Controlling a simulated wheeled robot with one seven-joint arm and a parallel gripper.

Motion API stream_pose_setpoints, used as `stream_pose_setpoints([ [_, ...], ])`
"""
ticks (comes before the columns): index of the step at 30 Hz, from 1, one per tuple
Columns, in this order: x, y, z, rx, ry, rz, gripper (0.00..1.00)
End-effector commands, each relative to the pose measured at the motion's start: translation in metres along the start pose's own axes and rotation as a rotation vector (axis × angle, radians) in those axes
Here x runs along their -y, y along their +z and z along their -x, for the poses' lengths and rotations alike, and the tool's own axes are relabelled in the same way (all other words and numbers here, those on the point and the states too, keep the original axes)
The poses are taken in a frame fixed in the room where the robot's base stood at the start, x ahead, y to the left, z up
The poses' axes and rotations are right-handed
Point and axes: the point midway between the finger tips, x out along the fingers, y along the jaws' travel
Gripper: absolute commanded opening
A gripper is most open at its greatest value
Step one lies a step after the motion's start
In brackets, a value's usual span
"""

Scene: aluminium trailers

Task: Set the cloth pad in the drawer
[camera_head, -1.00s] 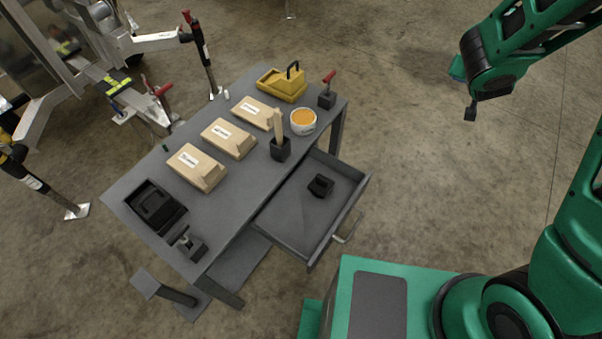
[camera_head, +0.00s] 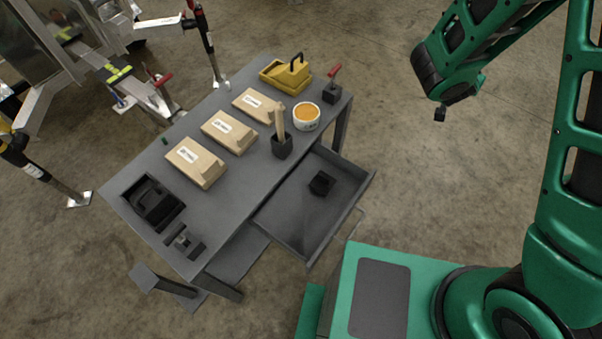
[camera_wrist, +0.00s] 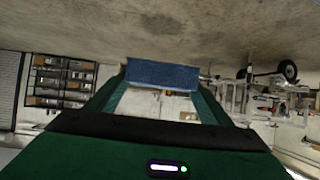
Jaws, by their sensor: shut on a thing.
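The blue cloth pad (camera_wrist: 162,74) is held between the green fingers of my gripper (camera_wrist: 162,90) in the wrist view. The pad spans the gap at the fingertips. In the head view my arm's end is up at the upper right, apart from the table, and the pad cannot be made out there. The grey drawer (camera_head: 290,218) is pulled out from the table's right side, open at the top. A small black block (camera_head: 321,183) lies inside it, towards the far end. The rest of the drawer floor is bare.
Open concrete floor lies right of the drawer.

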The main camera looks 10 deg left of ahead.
Motion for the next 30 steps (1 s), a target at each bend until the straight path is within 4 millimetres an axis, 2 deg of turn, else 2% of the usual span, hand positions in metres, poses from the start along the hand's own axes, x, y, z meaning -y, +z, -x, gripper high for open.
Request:
stream_pose_setpoints([
  [1,0.019,0.017,0.003,0.004,-0.008,0.014,0.52],
  [3,0.039,0.036,0.008,0.003,-0.008,0.015,0.52],
  [11,0.107,0.114,0.038,0.0,0.004,0.008,0.52],
  [18,0.159,0.197,0.084,-0.001,0.028,-0.009,0.52],
  [24,0.186,0.273,0.137,-0.001,0.055,-0.026,0.52],
  [30,0.193,0.344,0.196,-0.001,0.079,-0.04,0.52],
])
